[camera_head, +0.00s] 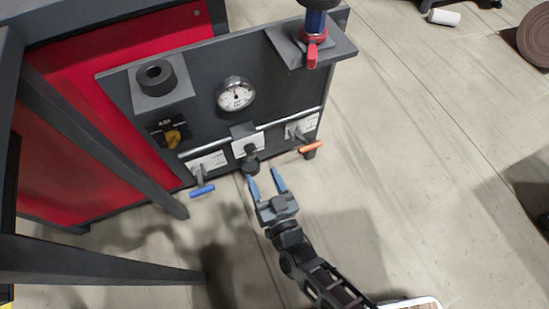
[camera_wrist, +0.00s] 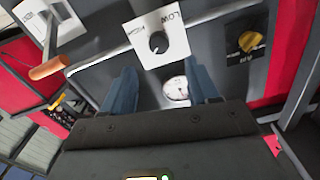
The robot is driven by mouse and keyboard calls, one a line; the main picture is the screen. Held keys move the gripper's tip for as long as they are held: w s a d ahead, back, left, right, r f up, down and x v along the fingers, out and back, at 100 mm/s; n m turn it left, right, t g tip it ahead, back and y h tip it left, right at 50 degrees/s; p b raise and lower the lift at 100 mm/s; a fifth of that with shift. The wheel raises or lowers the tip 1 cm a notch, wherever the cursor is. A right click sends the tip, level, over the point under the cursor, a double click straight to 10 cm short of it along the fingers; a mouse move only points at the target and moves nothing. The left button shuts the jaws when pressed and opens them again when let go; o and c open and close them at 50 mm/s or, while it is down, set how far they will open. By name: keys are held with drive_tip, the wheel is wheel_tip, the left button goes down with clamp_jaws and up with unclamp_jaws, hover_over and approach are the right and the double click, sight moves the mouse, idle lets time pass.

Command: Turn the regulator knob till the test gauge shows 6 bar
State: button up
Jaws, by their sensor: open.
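A black knob (camera_head: 251,163) sits at the lower middle of the dark grey panel, on a white plate. In the wrist view the knob (camera_wrist: 158,43) shows on its plate, which is lettered LOW and what looks like HIGH. A round white gauge (camera_head: 235,94) is above it on the panel; its reading is too small to tell. The wrist view shows the gauge (camera_wrist: 177,92) partly hidden behind my gripper. My gripper (camera_head: 264,178), with blue fingers, is open and empty, close to the knob. No contact between fingers and knob shows.
A blue-handled lever (camera_head: 202,191) and an orange-handled lever (camera_head: 311,147) stick out on either side of the knob. A metal rail (camera_wrist: 110,52) crosses the panel. A yellow switch (camera_head: 173,138) is at left. A black frame (camera_head: 105,150) stands in front of the red side.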

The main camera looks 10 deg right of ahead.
sight(252, 152)
drive_tip(key=b+x, duration=0.2)
drive_tip(key=x, duration=0.5)
drive_tip(key=shift+w+a, duration=0.1)
drive_tip(key=shift+w, duration=0.3)
